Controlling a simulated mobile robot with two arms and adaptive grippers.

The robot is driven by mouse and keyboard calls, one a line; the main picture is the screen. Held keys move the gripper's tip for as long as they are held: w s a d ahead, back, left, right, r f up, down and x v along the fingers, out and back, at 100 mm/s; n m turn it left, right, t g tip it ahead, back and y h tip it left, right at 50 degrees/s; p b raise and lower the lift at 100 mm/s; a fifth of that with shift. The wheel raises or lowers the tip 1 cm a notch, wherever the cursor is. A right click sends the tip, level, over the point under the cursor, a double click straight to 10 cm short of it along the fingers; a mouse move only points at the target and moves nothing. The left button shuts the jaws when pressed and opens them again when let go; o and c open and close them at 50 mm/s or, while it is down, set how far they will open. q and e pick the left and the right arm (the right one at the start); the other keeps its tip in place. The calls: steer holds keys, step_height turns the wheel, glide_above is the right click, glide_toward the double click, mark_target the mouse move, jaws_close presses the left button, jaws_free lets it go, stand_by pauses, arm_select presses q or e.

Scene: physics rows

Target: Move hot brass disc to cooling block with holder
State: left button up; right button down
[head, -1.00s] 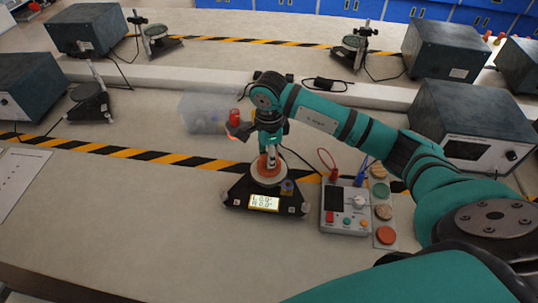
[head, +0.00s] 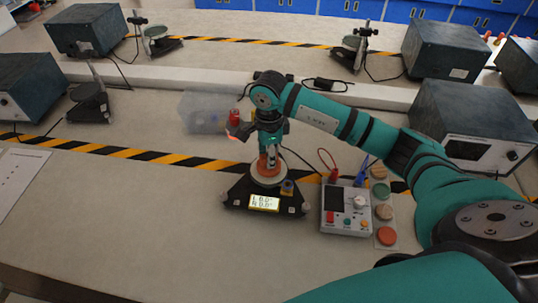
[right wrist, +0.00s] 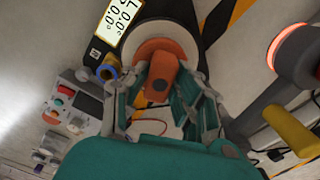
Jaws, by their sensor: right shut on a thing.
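My right gripper (head: 270,148) points down over a black three-cornered stand (head: 233,196) with a lit display. Its fingers, seen in the right wrist view (right wrist: 165,98), are shut on an orange upright grip piece (right wrist: 162,72). The piece rises from an orange round disc (right wrist: 183,47), which rests on the stand's pale round plate (right wrist: 150,30). In the head view the orange piece (head: 268,163) is partly hidden by the fingers. A dark post with a red top and a glowing ring (head: 233,136) is just left of the gripper. I cannot tell which thing is the cooling block.
A grey control box (head: 346,222) with cables stands right of the stand. Beside it a strip holds several round pads (head: 386,235). A clear bin (head: 202,112) is behind the post. Dark instrument boxes (head: 470,120) stand further back.

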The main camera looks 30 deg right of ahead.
steer(key=shift+s+f, duration=0.15)
steer(key=shift+f, duration=0.1)
stand_by(0.9)
steer(key=shift+r, duration=0.2)
steer(key=shift+r, duration=0.55)
steer(key=shift+w+r, duration=0.2)
steer(key=shift+r, duration=0.35)
steer(key=s+d, duration=0.4)
steer(key=shift+s+b, duration=0.25)
steer(key=shift+b, duration=0.05)
